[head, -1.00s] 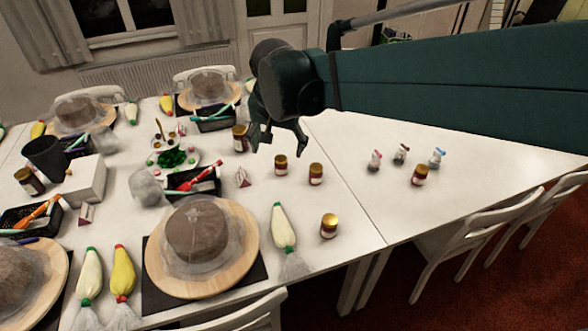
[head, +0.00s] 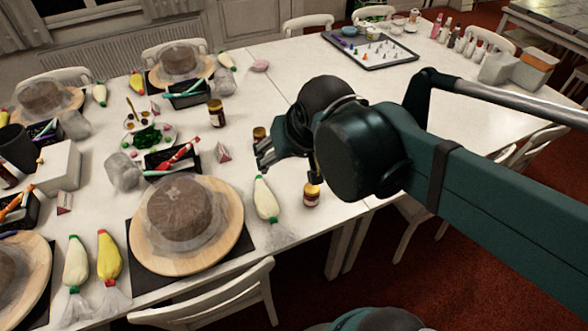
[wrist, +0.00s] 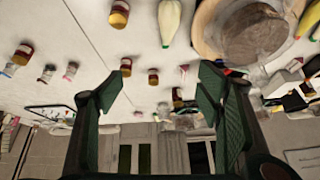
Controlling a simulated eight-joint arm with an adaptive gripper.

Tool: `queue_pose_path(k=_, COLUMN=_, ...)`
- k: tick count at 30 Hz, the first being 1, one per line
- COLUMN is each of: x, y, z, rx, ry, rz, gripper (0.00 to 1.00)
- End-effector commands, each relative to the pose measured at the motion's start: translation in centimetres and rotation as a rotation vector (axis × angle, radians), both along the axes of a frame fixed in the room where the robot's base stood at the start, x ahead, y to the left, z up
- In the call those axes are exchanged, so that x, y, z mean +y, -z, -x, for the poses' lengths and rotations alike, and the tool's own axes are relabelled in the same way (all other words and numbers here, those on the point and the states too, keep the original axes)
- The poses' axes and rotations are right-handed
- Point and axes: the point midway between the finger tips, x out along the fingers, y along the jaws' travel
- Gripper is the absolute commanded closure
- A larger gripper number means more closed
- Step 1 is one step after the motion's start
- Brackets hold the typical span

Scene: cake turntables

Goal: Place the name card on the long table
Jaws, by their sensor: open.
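My gripper (head: 288,168) is open and empty above the white table (head: 310,240), near several small jars. Its two spread fingers also show in the wrist view (wrist: 163,92). Small folded white-and-red cards, which look like name cards, stand on the table. One card (head: 222,153) is left of my gripper, beside a black tool tray. Another card (head: 64,202) is at the left, and a third (head: 155,107) is farther back. Their writing is too small to read. Between the fingers in the wrist view are jars and the table top.
Near the gripper are a jar (head: 312,195) and a piping bag (head: 266,200). A wrapped cake on a round board (head: 140,240) stands left. A dark tray with small figures (head: 345,40) lies at the back. Chairs line the edges. Free table top shows at back centre.

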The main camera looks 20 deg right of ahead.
Motion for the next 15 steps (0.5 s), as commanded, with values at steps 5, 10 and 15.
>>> queue_pose_path(k=5, x=-0.2, y=1.0, z=2.2, rx=-0.033, ry=-0.059, rz=0.027, gripper=0.34)
queue_pose_path(k=10, x=-0.3, y=1.7, z=3.4, rx=-0.054, ry=-0.095, rz=0.048, gripper=0.34)
queue_pose_path(k=15, x=-0.3, y=1.9, z=3.7, rx=-0.062, ry=-0.107, rz=0.055, gripper=0.34)
